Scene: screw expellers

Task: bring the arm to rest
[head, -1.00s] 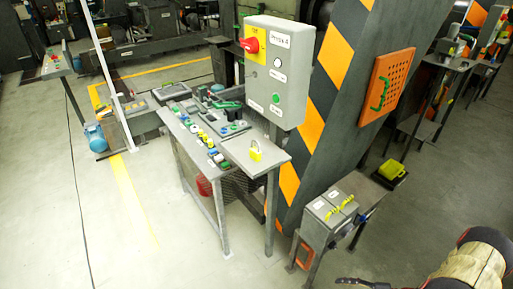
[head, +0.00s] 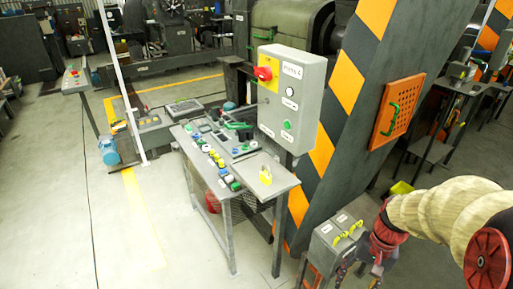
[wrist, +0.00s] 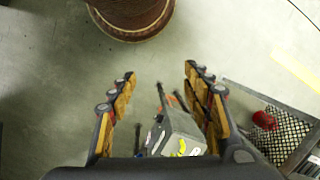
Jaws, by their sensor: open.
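My arm reaches in from the right edge in the head view, with a beige sleeve and red joints. My gripper (head: 362,270) hangs at its end, low in the view, in front of or beside a small grey box (head: 327,231) on a stand. In the wrist view my gripper (wrist: 160,74) is open, with its two orange-and-black fingers wide apart and nothing held. The grey box with yellow marks (wrist: 180,137) shows beyond and between the fingers. I cannot tell how far the fingers are from it.
A brown drum (wrist: 130,15) and a mesh panel (wrist: 270,133) show below my wrist.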

